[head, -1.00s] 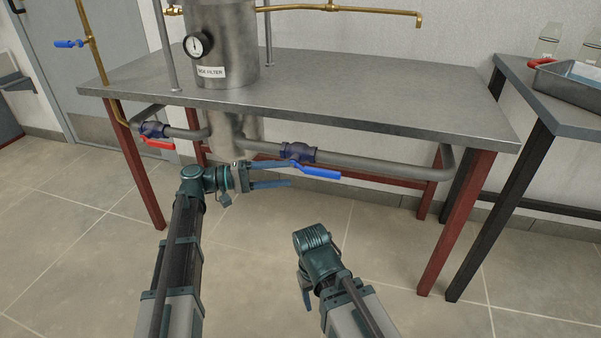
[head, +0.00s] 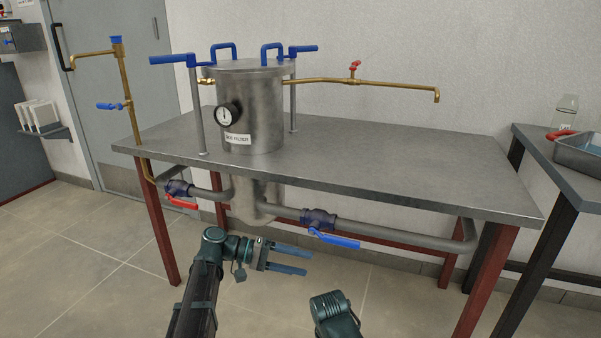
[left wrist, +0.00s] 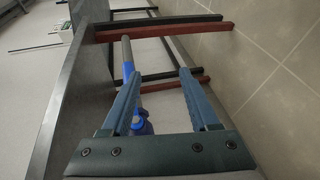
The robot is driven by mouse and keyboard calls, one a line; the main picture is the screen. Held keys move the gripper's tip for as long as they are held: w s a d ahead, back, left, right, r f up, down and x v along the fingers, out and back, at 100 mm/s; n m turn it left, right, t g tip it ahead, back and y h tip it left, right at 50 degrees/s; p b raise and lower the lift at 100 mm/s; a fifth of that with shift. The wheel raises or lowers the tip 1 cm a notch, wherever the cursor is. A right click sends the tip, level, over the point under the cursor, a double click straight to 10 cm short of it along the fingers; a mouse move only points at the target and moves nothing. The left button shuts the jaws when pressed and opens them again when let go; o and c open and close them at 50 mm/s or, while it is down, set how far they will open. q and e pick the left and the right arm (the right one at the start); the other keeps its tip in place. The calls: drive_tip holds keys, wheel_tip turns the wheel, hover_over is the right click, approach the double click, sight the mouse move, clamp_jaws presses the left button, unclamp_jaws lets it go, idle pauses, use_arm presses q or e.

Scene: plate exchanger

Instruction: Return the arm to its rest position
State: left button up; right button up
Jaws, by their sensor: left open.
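My left gripper (head: 290,262) is open and empty in the head view, below the table's front edge. Its blue fingers point right, below and left of the blue-handled valve (head: 318,219) on the pipe, apart from it. The left wrist view shows the two fingers (left wrist: 159,76) spread, with the pipe and blue valve parts (left wrist: 140,124) seen beyond and partly behind them. My right arm's wrist shows at the bottom edge of the head view; its gripper fingers are out of frame.
A steel table (head: 400,178) carries a filter vessel (head: 262,110) with a gauge and blue handles. A red-handled valve (head: 178,190) sits on the pipe at left. A second table with a tray (head: 585,150) stands at right. The floor in front is clear.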

use_arm(q)
drive_tip(key=s+d+f+m+g+y+p, duration=0.1)
drive_tip(key=s+d+f+y+p, duration=0.3)
drive_tip(key=s, duration=0.4)
drive_tip(key=s+a+m+y+p, duration=0.3)
drive_tip(key=s+a+y+p, duration=0.35)
drive_tip(key=s+y, duration=0.5)
wheel_tip(320, 180, up, 38)
drive_tip(key=p, duration=3.8)
drive_tip(key=shift+w+t+y, duration=0.35)
drive_tip(key=shift+t+y, duration=0.05)
drive_tip(key=shift+y, duration=0.05)
use_arm(e)
wheel_tip(320, 180, up, 50)
drive_tip(key=shift+r, duration=0.2)
use_arm(q)
drive_tip(key=shift+f, duration=0.1)
use_arm(e)
drive_tip(key=shift+s+d, duration=0.1)
